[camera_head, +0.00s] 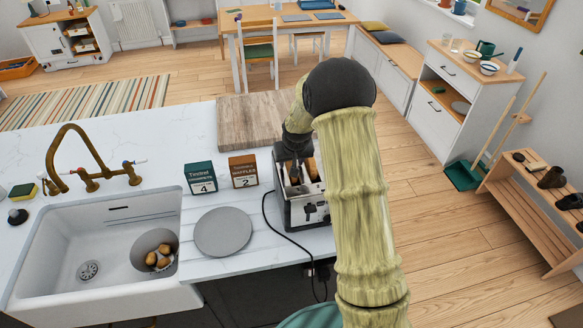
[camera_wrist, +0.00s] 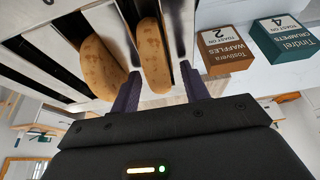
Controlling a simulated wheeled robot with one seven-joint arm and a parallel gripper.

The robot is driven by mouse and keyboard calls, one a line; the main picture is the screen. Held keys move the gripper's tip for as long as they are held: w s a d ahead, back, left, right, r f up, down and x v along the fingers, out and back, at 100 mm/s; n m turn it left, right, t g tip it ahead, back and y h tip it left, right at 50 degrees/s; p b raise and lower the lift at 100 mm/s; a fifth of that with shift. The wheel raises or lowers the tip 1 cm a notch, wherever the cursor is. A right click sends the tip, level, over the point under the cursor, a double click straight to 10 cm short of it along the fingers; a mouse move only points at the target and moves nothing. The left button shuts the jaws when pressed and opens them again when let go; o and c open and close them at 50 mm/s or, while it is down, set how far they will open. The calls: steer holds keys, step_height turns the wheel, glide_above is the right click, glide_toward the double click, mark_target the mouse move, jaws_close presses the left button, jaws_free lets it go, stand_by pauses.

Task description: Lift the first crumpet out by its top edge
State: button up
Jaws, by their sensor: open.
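A silver toaster (camera_head: 308,210) stands on the counter, with its slots facing up. In the wrist view, two browned crumpets stick out of its slots: one crumpet (camera_wrist: 153,55) on the right and another crumpet (camera_wrist: 100,68) to its left. My gripper (camera_head: 294,180) is over the toaster, pointing down. In the wrist view my gripper (camera_wrist: 160,88) is open, with one dark finger on each side of the right crumpet's exposed edge. Whether either finger touches it I cannot tell. The lower parts of both crumpets are hidden in the slots.
A grey plate (camera_head: 223,232) lies left of the toaster. A green crumpet box (camera_head: 201,177) and a brown waffle box (camera_head: 243,171) stand behind it. A wooden board (camera_head: 250,120) lies at the back. The sink (camera_head: 95,250) is at left. A black cord runs beside the toaster.

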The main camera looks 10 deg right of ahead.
steer(key=shift+c, duration=0.4)
jaws_close()
step_height(320, 180, up, 10)
steer(key=b, duration=0.4)
stand_by(0.6)
step_height(320, 180, up, 10)
steer(key=p, duration=0.7)
steer(key=shift+f, duration=0.2)
stand_by(0.3)
